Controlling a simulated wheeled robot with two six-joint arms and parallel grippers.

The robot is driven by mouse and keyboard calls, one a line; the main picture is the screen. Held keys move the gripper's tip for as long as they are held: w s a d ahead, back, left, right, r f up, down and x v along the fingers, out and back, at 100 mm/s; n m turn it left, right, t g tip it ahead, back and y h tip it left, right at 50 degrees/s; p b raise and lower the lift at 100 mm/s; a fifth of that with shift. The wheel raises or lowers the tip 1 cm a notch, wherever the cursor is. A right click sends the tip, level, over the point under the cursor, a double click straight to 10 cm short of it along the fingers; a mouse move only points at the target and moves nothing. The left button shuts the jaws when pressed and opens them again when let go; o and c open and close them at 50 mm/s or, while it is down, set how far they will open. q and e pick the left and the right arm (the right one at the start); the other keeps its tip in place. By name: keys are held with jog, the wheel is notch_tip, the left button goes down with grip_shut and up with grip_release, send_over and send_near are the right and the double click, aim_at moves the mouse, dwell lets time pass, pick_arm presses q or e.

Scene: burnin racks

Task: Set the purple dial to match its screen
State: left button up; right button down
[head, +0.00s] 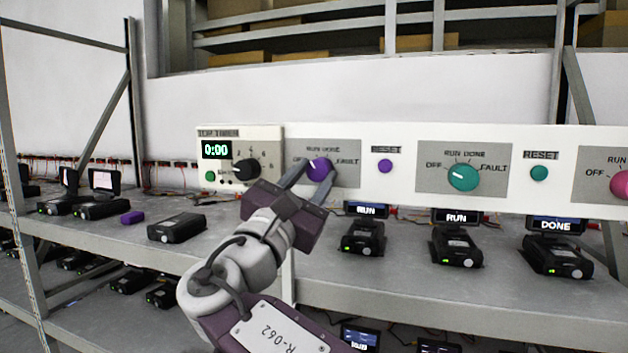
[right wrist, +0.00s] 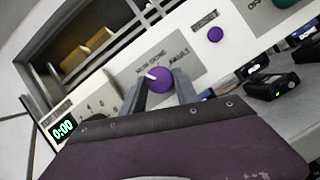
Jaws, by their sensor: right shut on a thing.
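The purple dial (head: 319,170) sits on a grey plate of the white panel, with OFF, RUN, DONE and FAULT printed around it. Its white mark points up and left, on the OFF–RUN side; I cannot tell exactly which label it meets. My right gripper (head: 318,172) is shut on the dial, one finger on each side. The right wrist view also shows the dial (right wrist: 158,84) between the fingers (right wrist: 160,88). A screen reading RUN (head: 366,210) stands on a black device below and right of the dial. My left gripper is not in view.
A timer (head: 215,149) reading 0:00 with a black knob (head: 246,171) is left of the dial. A purple reset button (head: 385,166) and teal dial (head: 463,178) are to the right. Other screens read RUN (head: 456,217) and DONE (head: 556,225). Devices line the shelf (head: 400,290).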

jog(key=shift+a+m+g+h+p, duration=0.1)
jog(key=shift+m+g+h+p, duration=0.35)
jog(key=shift+m, duration=0.95)
jog(key=c, duration=1)
grip_release()
jog(key=shift+c, duration=0.2)
jog(key=shift+o, duration=0.6)
jog(key=shift+w, duration=0.15)
jog(key=b+v, duration=0.4)
jog(key=v, duration=0.5)
